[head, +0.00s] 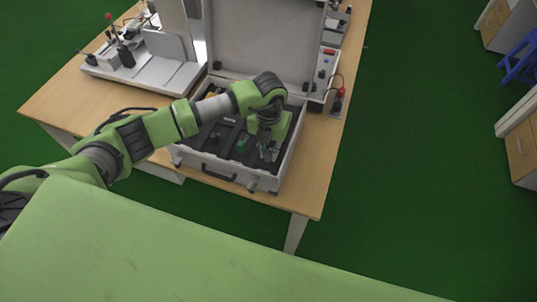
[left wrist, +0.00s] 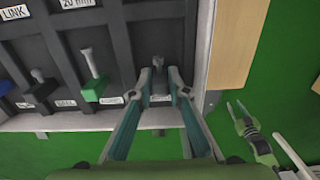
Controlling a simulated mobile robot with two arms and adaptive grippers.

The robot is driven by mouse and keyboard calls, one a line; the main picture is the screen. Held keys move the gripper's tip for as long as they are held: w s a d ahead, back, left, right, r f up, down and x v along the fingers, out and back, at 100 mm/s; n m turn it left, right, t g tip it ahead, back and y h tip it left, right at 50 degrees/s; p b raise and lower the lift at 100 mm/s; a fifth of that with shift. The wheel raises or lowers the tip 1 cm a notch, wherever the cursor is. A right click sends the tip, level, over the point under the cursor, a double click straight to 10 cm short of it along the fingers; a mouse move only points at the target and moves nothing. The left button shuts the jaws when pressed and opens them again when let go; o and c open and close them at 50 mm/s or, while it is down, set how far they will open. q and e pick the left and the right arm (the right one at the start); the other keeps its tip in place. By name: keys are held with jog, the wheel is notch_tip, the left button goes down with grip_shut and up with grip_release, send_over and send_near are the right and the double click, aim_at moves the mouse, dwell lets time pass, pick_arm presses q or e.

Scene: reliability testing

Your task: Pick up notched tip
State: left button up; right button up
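My left gripper (head: 266,153) reaches down into the open case on the table. In the left wrist view its two fingers (left wrist: 159,82) are apart. A small dark grey piece (left wrist: 158,63) stands in a black compartment, in line with the gap between the fingertips; I cannot tell whether they touch it. It may be the notched tip, but its shape is too small to tell and the label below it is unreadable. What appears to be my right gripper (left wrist: 240,115) shows at the right of the left wrist view, its two prongs apart and empty. The head view does not show it.
The case (head: 222,175) has several compartments and a raised lid (head: 262,40). A green-based piece (left wrist: 94,88) and a blue one (left wrist: 5,88) stand left of the gripper. Test equipment (head: 150,65) stands on the wooden table (head: 60,98).

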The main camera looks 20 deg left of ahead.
aim_at(269, 151)
pick_arm(q)
grip_shut()
jog(key=shift+r, duration=0.1)
jog(key=shift+r, duration=0.45)
notch_tip(269, 151, up, 2)
jog(key=shift+s+r+b, duration=0.1)
jog(key=shift+b, duration=0.4)
jog(key=s+d+r+b, duration=0.3)
jog(key=s+r, duration=0.6)
jog(key=s, duration=0.4)
jog(key=shift+s+r+b, duration=0.25)
jog(key=shift+r+b, duration=0.15)
jog(key=shift+b, duration=0.45)
